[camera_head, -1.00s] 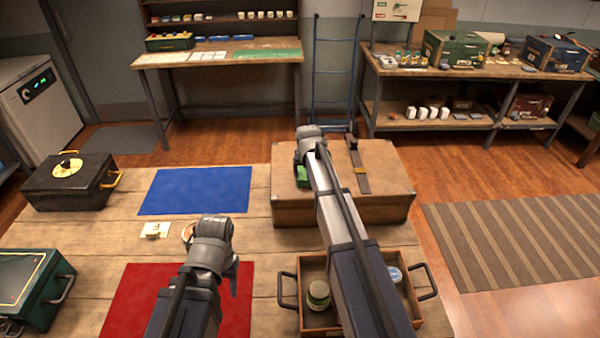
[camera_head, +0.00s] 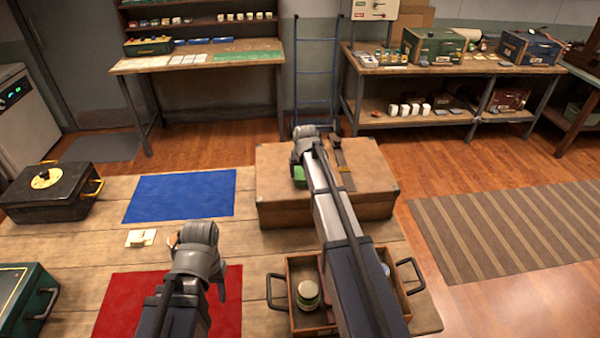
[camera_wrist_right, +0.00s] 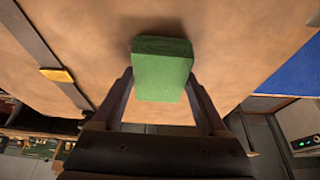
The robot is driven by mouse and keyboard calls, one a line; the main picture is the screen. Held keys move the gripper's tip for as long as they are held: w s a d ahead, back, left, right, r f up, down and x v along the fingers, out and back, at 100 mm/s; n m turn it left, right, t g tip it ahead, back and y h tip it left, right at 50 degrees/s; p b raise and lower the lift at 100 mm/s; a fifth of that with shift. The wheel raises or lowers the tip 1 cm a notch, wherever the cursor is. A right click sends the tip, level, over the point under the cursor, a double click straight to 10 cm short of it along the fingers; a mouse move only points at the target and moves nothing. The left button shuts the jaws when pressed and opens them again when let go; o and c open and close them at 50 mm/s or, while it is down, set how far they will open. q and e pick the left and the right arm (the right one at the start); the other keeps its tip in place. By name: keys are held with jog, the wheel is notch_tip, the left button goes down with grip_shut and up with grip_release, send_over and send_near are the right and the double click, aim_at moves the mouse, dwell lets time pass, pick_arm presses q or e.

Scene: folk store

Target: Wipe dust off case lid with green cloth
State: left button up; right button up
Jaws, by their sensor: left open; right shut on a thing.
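The tan case (camera_head: 375,185) stands at the back right of the wooden table, its lid shut and a dark strap with a brass buckle on it. The green cloth (camera_head: 299,174) is a folded block at the left part of the lid. In the right wrist view, my right gripper (camera_wrist_right: 162,95) is shut on the green cloth (camera_wrist_right: 163,68), which is over the lid surface (camera_wrist_right: 240,40). I cannot tell if it touches. No clear dust shows on the visible lid. My left gripper (camera_head: 222,290) is open and empty above the red mat (camera_head: 118,300).
A wooden tray (camera_head: 290,265) with jars stands in front of the case, under my right arm. A blue mat (camera_head: 180,195), a small card (camera_head: 140,238), a black case (camera_head: 50,195) and a green case (camera_head: 25,300) lie to the left.

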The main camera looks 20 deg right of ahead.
aim_at(293, 180)
jog(key=shift+s+d, duration=0.2)
jog(key=shift+d, duration=0.75)
jog(key=shift+s+d, duration=0.2)
jog(key=shift+d, duration=0.7)
jog(key=shift+f, duration=0.1)
jog(key=shift+s+a, duration=0.1)
jog(key=shift+a, duration=0.1)
jog(key=shift+a, duration=0.55)
jog(key=shift+w+a, duration=0.25)
jog(key=shift+a, duration=0.35)
jog(key=shift+w+a, duration=0.25)
jog(key=shift+a, duration=0.3)
jog(key=shift+w+a, duration=0.2)
jog(key=shift+a, duration=0.6)
jog(key=shift+w+a, duration=0.2)
jog(key=shift+a, duration=0.7)
